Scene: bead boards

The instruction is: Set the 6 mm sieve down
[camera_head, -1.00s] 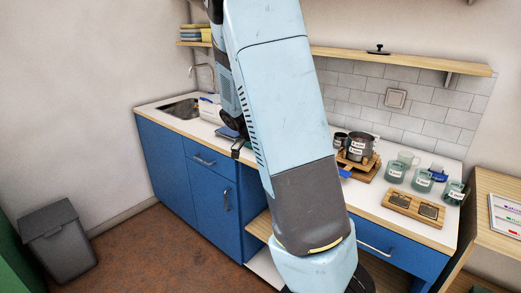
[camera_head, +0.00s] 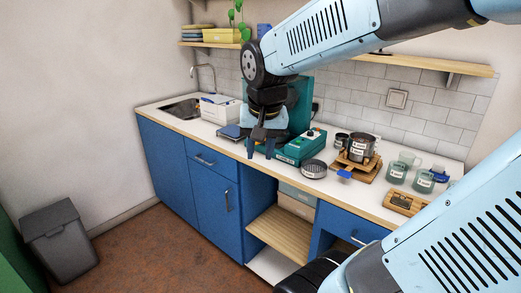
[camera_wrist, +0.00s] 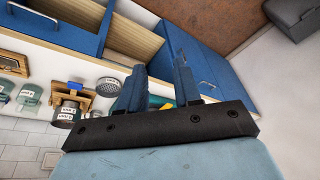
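A round, shallow grey sieve (camera_head: 314,168) lies flat on the white counter near its front edge, just right of a green machine. The sieve also shows in the wrist view (camera_wrist: 110,83), left of my fingers. A taller grey metal vessel (camera_head: 361,147) with a white label stands on a wooden stand (camera_head: 357,170) further right; I cannot read its size. My gripper (camera_head: 261,150) points down over the counter, left of the sieve and apart from it. In the wrist view my two blue fingers (camera_wrist: 157,85) are spread, with nothing between them.
The green machine (camera_head: 298,148) stands close to my gripper's right. Several labelled green cups (camera_head: 397,173) and a wooden block (camera_head: 404,202) are at the right. A white box (camera_head: 220,110) and the sink (camera_head: 181,110) are at the left. A wall shelf (camera_head: 420,62) runs above.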

